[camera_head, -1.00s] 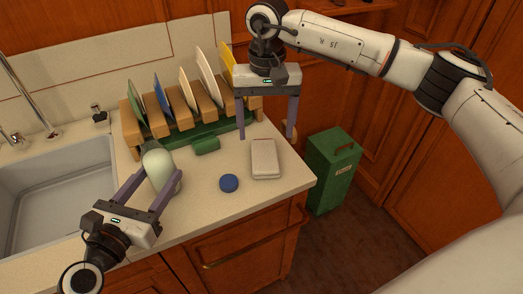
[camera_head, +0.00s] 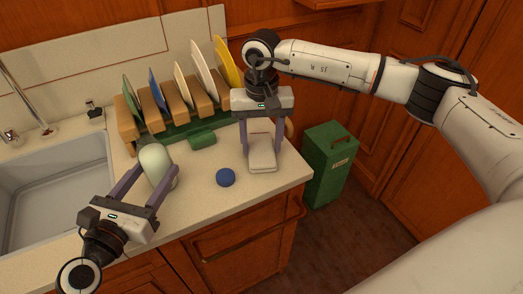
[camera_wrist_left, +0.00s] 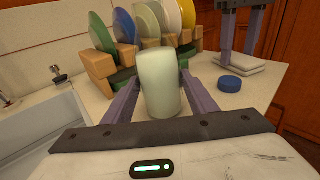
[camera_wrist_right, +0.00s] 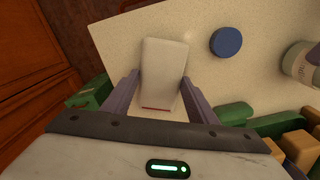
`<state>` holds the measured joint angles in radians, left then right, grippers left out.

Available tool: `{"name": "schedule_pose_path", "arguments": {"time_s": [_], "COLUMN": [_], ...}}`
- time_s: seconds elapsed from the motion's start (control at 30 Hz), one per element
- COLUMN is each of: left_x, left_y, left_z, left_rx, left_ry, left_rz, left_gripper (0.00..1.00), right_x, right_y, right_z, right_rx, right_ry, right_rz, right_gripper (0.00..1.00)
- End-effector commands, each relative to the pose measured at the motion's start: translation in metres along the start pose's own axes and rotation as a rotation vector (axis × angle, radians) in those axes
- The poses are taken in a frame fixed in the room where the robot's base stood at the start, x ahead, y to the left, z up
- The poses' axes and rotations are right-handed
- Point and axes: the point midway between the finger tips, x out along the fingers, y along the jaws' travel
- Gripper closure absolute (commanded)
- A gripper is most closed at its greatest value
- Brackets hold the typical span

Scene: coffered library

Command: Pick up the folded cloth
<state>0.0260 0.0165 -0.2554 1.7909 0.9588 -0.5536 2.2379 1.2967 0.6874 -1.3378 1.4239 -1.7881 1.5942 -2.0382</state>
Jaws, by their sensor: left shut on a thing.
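The folded cloth (camera_head: 262,158) is a pale, flat, layered rectangle on the counter near its right end. In the right wrist view the cloth (camera_wrist_right: 162,70) lies between the fingers of my right gripper (camera_wrist_right: 158,92), its near end between them. In the head view that gripper (camera_head: 261,150) points down, open, with one finger at each side of the cloth. I cannot tell whether the fingers touch it. My left gripper (camera_head: 157,178) is shut on a pale green bottle (camera_wrist_left: 160,85), which stands at the sink side of the counter.
A blue round disc (camera_head: 225,177) lies left of the cloth. A wooden rack (camera_head: 180,124) of coloured plates stands behind, with a green roll-like item (camera_head: 202,138) before it. The sink (camera_head: 55,180) is left; a green bin (camera_head: 328,163) stands beyond the counter's right end.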

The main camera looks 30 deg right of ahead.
Motion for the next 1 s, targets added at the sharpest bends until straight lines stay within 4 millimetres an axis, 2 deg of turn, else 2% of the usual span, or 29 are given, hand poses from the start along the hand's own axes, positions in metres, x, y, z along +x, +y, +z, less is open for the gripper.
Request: {"name": "schedule_pose_path", "arguments": {"time_s": [0.03,0.1,0.17,0.57,1.0], "left_x": [0.000,0.000,0.000,0.000,0.000], "left_y": [0.000,0.000,0.000,0.000,0.000], "left_z": [0.000,0.000,0.000,0.000,0.000], "left_rx": [0.000,0.000,0.000,0.000,0.000], "left_ry": [0.000,0.000,0.000,0.000,0.000], "left_rz": [0.000,0.000,0.000,0.000,0.000], "left_gripper": [0.67,0.67,0.67,0.67,0.67], "right_x": [0.000,0.000,0.000,-0.006,-0.047], "right_y": [0.000,0.000,0.000,0.000,0.000], "right_z": [0.000,0.000,0.000,0.000,0.000], "right_rx": [0.000,0.000,0.000,0.000,-0.001], "right_ry": [0.000,0.000,0.000,0.000,0.001], "right_rz": [0.000,0.000,0.000,-0.001,-0.001], "right_gripper": [0.57,0.69,0.73,0.73,0.73]}}
